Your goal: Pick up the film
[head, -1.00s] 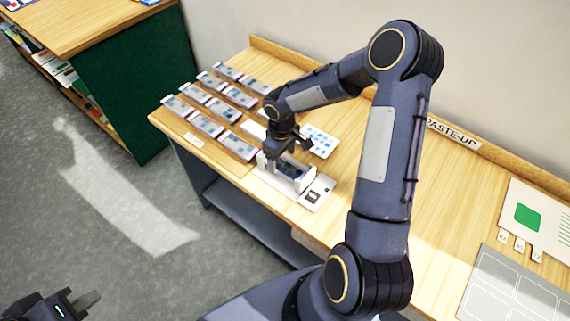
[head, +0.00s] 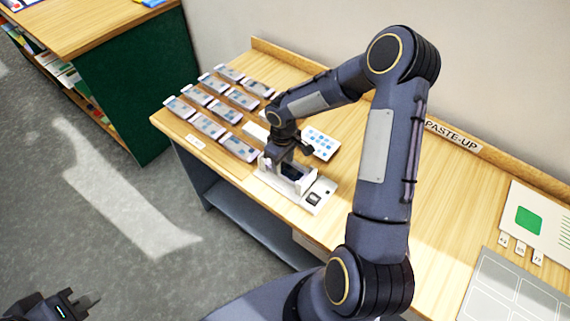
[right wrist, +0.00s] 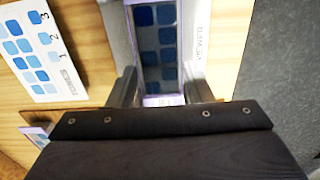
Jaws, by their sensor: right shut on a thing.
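The film (right wrist: 160,50) is a dark strip with blue squares in a pale frame, lying in the white viewer (right wrist: 193,45). In the head view the film (head: 292,172) is a dark patch in the viewer (head: 318,196), partly hidden by my right gripper. My right gripper (head: 270,165) is down at the viewer's left end. In the right wrist view its fingers (right wrist: 160,90) stand on both sides of the film's near end, shut on it. My left gripper (head: 88,302) is at the bottom left, over the floor, partly cut off; its opening is unclear.
Several framed strips (head: 208,125) lie in rows on the wooden table's left part. A white card with blue squares (head: 320,143) lies behind the viewer. A grey panelled sheet (head: 515,290) and a white page with a green square (head: 530,217) lie at the right.

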